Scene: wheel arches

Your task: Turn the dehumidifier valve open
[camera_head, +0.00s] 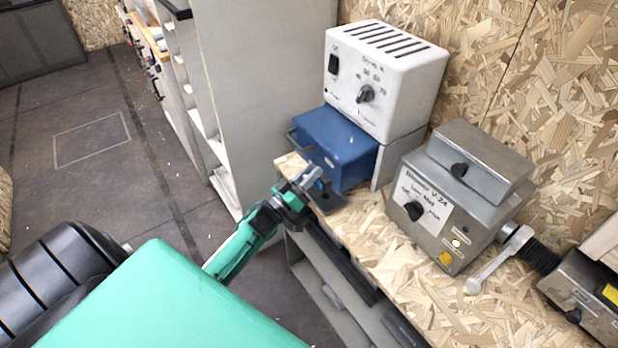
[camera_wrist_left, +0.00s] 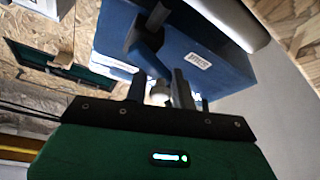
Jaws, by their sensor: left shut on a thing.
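The dehumidifier is a white box (camera_head: 385,75) with a dial and a black switch, above a blue tank (camera_head: 335,145) with a dark handle. My left gripper (camera_head: 312,183) is at the tank's lower front, shut on a small part there that I take to be the valve. My right gripper is not in view.
A grey metal box (camera_head: 450,210) with a knob stands to the right on the chipboard bench (camera_head: 385,240). A wrench-like grey lever (camera_head: 500,262) sits beside it. A tall grey cabinet (camera_head: 265,80) stands behind left. The floor (camera_head: 90,150) at the left is clear.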

